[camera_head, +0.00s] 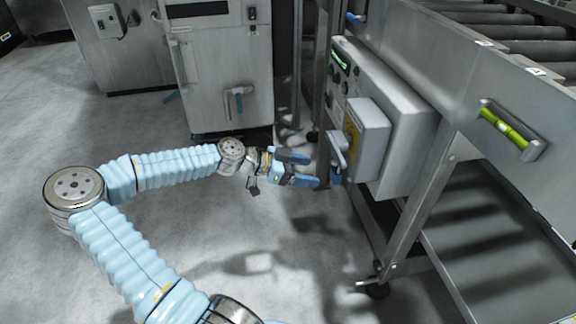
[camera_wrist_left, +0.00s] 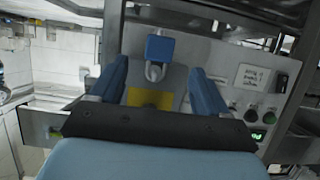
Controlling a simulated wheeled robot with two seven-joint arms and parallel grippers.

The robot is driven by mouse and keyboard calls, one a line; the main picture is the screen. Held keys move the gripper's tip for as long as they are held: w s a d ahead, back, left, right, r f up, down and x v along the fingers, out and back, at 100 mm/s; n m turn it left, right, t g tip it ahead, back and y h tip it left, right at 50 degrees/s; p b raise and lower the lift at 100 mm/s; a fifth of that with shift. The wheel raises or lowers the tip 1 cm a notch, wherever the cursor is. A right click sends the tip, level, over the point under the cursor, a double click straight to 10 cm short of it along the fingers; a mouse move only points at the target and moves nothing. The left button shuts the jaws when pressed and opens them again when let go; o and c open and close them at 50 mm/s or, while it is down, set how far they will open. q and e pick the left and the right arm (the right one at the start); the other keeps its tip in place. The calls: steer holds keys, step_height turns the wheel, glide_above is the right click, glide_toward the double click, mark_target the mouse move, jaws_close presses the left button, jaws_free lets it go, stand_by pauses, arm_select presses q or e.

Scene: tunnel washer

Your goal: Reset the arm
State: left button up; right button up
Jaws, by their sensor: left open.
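My left arm reaches across the head view, bent at the elbow. Its left gripper (camera_head: 311,170) is open and empty, with two blue fingers pointing right at a grey switch box (camera_head: 370,135). A lever with a blue end (camera_head: 336,172) is on the front of that box, just beyond the fingertips. In the left wrist view the lever's blue end (camera_wrist_left: 160,48) shows between the two spread fingers of the left gripper (camera_wrist_left: 158,68). I cannot tell whether a finger touches it. My right gripper is not in view.
The switch box sits on a control panel (camera_head: 410,128) with buttons and a green display, fixed to a metal frame with rollers (camera_head: 480,17). A level with a green vial (camera_head: 505,125) is at the right. A steel cabinet (camera_head: 225,65) stands behind. The grey floor (camera_head: 190,235) is open.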

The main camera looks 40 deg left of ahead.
arm_select(q)
steer(key=v, duration=0.6)
steer(key=d+f+n+g+h, duration=0.1)
steer(key=d+f+n+g, duration=0.15)
steer(key=d+f, duration=0.75)
steer(key=d+f+n+g+h, duration=0.1)
steer(key=d+f+n+g, duration=0.15)
steer(key=d+f, duration=0.75)
steer(key=s+d+f+n+g+y, duration=0.1)
steer(key=s+d+f+g, duration=0.15)
steer(key=d, duration=0.25)
steer(key=s+d+f+n+g, duration=0.1)
steer(key=s+d, duration=0.2)
steer(key=d, duration=0.3)
steer(key=s+a+f+n+y, duration=0.2)
steer(key=s+f+n+y, duration=0.1)
steer(key=s+f+y, duration=0.2)
steer(key=shift+s+a+f+g, duration=0.4)
steer(key=shift+s+f, duration=0.55)
steer(key=shift+s, duration=0.7)
